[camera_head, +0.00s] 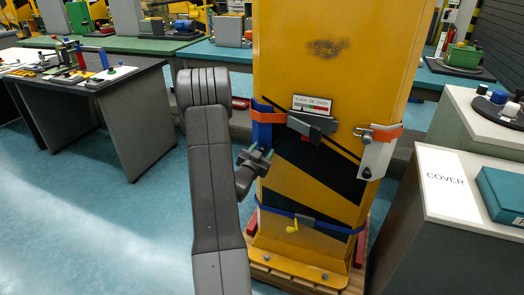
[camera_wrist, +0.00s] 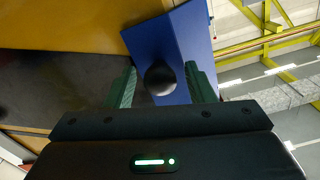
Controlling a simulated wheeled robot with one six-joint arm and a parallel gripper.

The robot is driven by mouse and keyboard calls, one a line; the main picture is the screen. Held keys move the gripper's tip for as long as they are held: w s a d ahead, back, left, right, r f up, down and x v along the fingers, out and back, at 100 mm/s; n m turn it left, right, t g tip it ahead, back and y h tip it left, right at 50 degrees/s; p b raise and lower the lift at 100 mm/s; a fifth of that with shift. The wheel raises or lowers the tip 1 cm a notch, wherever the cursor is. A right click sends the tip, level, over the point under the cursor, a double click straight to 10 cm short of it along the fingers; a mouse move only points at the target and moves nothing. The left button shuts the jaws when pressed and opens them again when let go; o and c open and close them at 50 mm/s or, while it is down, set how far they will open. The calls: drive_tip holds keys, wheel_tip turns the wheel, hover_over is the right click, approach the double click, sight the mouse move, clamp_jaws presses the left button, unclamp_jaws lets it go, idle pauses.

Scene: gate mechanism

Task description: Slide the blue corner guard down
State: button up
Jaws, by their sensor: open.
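The blue corner guard (camera_head: 262,132) sits on the left edge of the yellow and black striped panel (camera_head: 340,75) in the head view, with an orange strap (camera_head: 282,119) across it. In the wrist view the blue guard (camera_wrist: 190,45) fills the upper middle, tilted in the picture. A round black knob (camera_wrist: 160,78) shows against it. My gripper (camera_head: 257,157) is open at the guard's lower part. In the wrist view its green fingers (camera_wrist: 163,84) stand on either side of the knob, with gaps visible. The guard's lower end is hidden by the gripper in the head view.
A grey ratchet buckle (camera_head: 312,124) and a white corner guard (camera_head: 376,158) sit to the right on the panel. A COVER cabinet (camera_head: 450,185) stands right; floor at left is clear.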

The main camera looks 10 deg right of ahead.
clamp_jaws()
drive_tip(key=shift+f, duration=0.1)
wheel_tip(320, 180, down, 16)
drive_tip(key=b, duration=1.7)
drive_tip(key=shift+f, duration=0.15)
drive_tip(key=shift+c, duration=0.2)
unclamp_jaws()
drive_tip(key=shift+f, duration=0.1)
drive_tip(key=shift+o, duration=0.2)
